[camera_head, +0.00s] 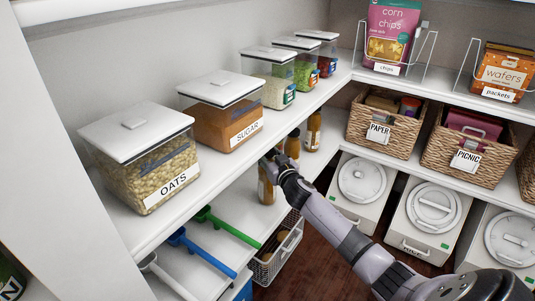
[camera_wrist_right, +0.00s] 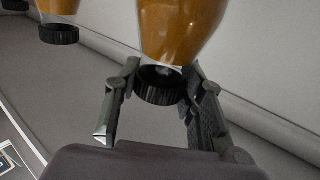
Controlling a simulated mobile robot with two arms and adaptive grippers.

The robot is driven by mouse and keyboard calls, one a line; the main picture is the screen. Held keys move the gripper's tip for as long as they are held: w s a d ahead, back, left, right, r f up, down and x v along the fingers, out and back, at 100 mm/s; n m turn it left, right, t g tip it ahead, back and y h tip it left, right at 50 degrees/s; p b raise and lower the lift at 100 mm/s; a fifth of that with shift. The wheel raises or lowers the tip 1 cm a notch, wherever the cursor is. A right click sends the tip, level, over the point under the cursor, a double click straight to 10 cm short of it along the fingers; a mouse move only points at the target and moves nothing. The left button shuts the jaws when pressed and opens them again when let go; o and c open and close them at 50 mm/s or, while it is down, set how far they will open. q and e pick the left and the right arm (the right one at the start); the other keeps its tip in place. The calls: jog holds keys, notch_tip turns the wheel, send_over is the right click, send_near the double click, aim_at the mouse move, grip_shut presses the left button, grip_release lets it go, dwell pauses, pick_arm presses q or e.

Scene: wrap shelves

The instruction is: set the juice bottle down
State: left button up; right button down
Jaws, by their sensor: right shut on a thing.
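The juice bottle (camera_head: 266,189), amber with a black cap, is below my right gripper (camera_head: 274,160) at the edge of the left-hand shelf. My gripper hides its top in the head view. In the right wrist view the amber bottle (camera_wrist_right: 180,30) has its black cap (camera_wrist_right: 160,90) between the two fingers of my right gripper (camera_wrist_right: 150,115), which is shut on it. I cannot tell whether its base touches a surface. Two similar bottles, one close behind (camera_head: 292,146) and one farther back (camera_head: 313,130), stand near it. My left gripper is not in view.
Clear bins labelled OATS (camera_head: 150,170) and SUGAR (camera_head: 225,120) stand on the shelf above, with several smaller bins behind. Green (camera_head: 228,228) and blue (camera_head: 205,252) handles stick out below. A wire basket (camera_head: 265,268) is under the bottle. Wicker baskets (camera_head: 385,140) and white lidded bins (camera_head: 425,222) are right.

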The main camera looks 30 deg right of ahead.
jog(key=c, duration=1.1)
grip_release()
jog(key=shift+f, duration=0.1)
jog(key=shift+o, duration=0.2)
